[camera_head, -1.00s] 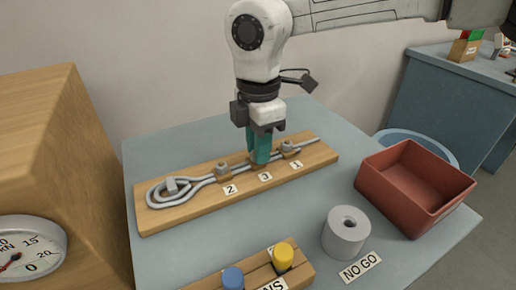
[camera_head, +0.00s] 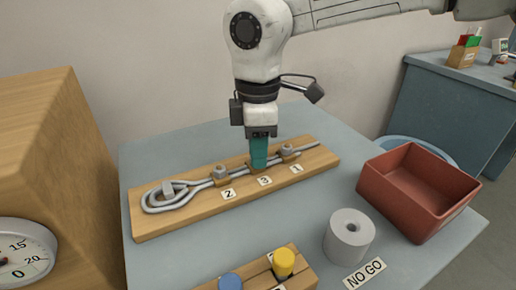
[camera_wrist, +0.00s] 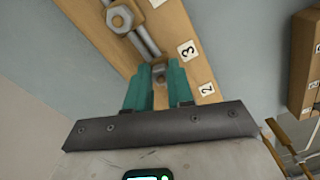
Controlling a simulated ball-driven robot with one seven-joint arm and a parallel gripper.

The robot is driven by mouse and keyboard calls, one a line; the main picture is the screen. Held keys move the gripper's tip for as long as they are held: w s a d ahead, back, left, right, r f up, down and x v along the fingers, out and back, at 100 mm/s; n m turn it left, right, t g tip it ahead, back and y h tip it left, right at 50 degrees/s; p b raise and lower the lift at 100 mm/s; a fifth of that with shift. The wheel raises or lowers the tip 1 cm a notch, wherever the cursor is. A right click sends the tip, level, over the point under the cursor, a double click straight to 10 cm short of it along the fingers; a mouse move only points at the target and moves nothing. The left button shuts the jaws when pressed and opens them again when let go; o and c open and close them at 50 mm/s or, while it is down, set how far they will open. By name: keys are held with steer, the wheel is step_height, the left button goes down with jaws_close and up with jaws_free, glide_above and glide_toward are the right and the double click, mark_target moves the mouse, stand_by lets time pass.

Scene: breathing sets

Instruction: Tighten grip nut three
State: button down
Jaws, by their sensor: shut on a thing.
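A wooden board (camera_head: 305,167) carries a grey rope looped at its left end (camera_head: 156,208), with clips labelled 2, 3 and 1 from left to right. My gripper (camera_head: 259,163) points straight down at the middle clip, behind label 3 (camera_head: 265,181). Its teal fingers are shut on grip nut three, which the head view hides. In the wrist view the fingers stand on both sides of the nut (camera_wrist: 160,75). Nut two (camera_head: 221,172) and nut one (camera_head: 287,149) sit clear on either side.
A red open bin (camera_head: 393,194) stands at the right, with a grey ring gauge (camera_head: 349,242) and NO GO label before it. A wooden block with blue (camera_head: 230,282) and yellow (camera_head: 284,262) knobs is in front. A wooden cabinet (camera_head: 55,150) with a dial stands left.

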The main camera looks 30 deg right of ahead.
steer(key=c, duration=1)
jaws_free()
step_height(320, 180, up, 11)
steer(key=p, duration=0.7)
steer(key=shift+f, duration=0.1)
